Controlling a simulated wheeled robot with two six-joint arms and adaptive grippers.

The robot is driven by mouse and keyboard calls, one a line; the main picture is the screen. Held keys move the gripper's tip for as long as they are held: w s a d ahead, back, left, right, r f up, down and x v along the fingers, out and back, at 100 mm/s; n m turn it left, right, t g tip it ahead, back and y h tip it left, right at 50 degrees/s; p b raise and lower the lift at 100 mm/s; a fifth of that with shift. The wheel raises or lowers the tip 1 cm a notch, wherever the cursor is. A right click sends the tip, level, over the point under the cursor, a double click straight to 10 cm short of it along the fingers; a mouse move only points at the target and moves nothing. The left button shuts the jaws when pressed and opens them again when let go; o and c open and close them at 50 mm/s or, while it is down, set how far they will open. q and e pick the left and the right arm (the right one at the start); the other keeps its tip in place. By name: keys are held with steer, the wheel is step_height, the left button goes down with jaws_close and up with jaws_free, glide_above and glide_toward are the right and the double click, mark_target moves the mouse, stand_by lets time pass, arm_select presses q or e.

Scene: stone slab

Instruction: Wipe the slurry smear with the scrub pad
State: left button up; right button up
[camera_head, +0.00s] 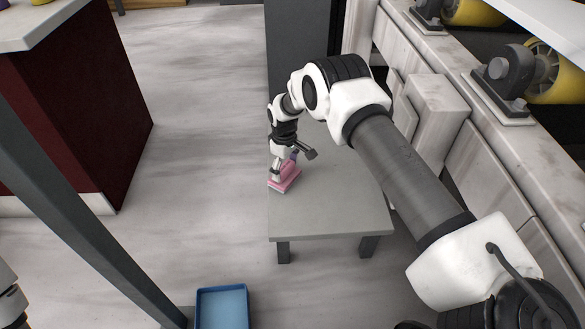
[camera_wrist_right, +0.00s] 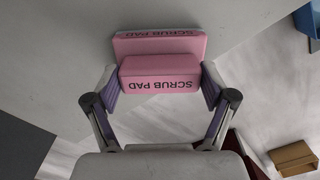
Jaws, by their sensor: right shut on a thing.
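The pink scrub pad (camera_head: 286,181) is at the left edge of the grey slab table (camera_head: 330,215). In the right wrist view the scrub pad (camera_wrist_right: 160,68) shows its raised grip block with upside-down lettering. My right gripper (camera_head: 284,170) comes down on it from above, and its two fingers (camera_wrist_right: 160,85) are shut on the block from both sides. The pad looks flat on or very close to the table top; I cannot tell if it touches. I see no slurry smear; the pad or gripper may hide it. My left gripper is not in view.
A blue tray (camera_head: 222,308) is on the floor in front of the table. A dark red cabinet (camera_head: 75,110) stands at the left, with a grey post crossing before it. A stone ledge with yellow rollers (camera_head: 555,75) lines the right. The table's front half is clear.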

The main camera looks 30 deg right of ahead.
steer(key=shift+r+p, duration=2.4)
steer(key=shift+r, duration=0.7)
step_height(320, 180, up, 3)
steer(key=p, duration=0.2)
steer(key=shift+r+p, duration=0.15)
steer(key=shift+p, duration=0.25)
steer(key=shift+f, duration=0.2)
